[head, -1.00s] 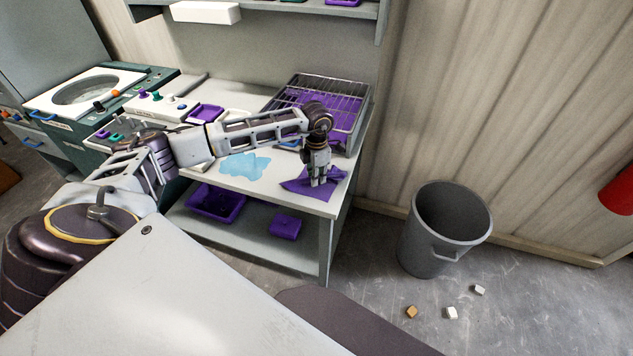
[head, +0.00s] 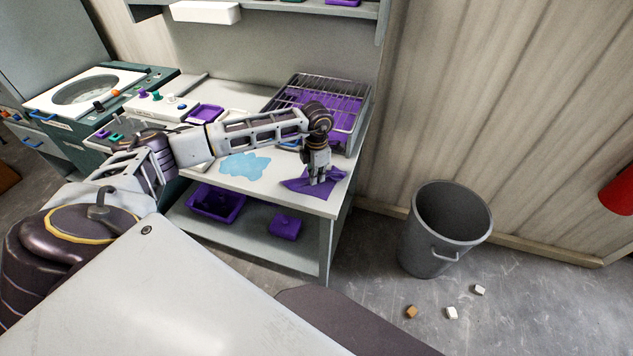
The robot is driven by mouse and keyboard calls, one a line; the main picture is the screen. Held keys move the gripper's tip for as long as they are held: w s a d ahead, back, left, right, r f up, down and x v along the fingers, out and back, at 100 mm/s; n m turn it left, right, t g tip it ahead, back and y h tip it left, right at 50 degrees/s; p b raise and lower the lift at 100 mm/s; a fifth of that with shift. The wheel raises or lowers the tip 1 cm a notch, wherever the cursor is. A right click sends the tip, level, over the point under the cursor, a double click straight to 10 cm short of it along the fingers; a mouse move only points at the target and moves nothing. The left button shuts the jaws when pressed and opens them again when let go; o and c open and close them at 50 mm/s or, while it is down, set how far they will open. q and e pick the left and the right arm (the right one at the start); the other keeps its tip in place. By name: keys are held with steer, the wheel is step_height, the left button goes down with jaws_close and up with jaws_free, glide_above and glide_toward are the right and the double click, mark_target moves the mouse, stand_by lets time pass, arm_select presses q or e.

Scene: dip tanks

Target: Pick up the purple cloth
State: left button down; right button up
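The purple cloth (head: 298,186) lies crumpled on the white worktop (head: 240,196) near its front right corner. My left gripper (head: 317,182) points straight down over the cloth, with its fingertips at the cloth's surface. The fingers hide the cloth's middle. The fingers look close together, but the view is too small to show whether cloth is pinched between them. My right gripper does not show.
A blue puddle (head: 245,166) lies left of the cloth. A wire rack over a purple tray (head: 345,118) stands behind it. A grey bin (head: 442,232) and several small blocks (head: 452,313) are on the floor at right. Purple bins (head: 216,203) sit on the lower shelf.

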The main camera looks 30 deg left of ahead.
arm_select(q)
steer(key=shift+s+f, duration=0.2)
steer(key=shift+f, duration=0.25)
stand_by(0.3)
steer(key=shift+r+p, duration=0.35)
steer(key=shift+r, duration=0.2)
step_height(320, 180, up, 11)
steer(key=p, duration=0.5)
steer(key=shift+w+r+p, duration=0.15)
steer(key=shift+w+p, duration=0.1)
steer(key=shift+p, duration=0.15)
steer(key=shift+s, duration=0.1)
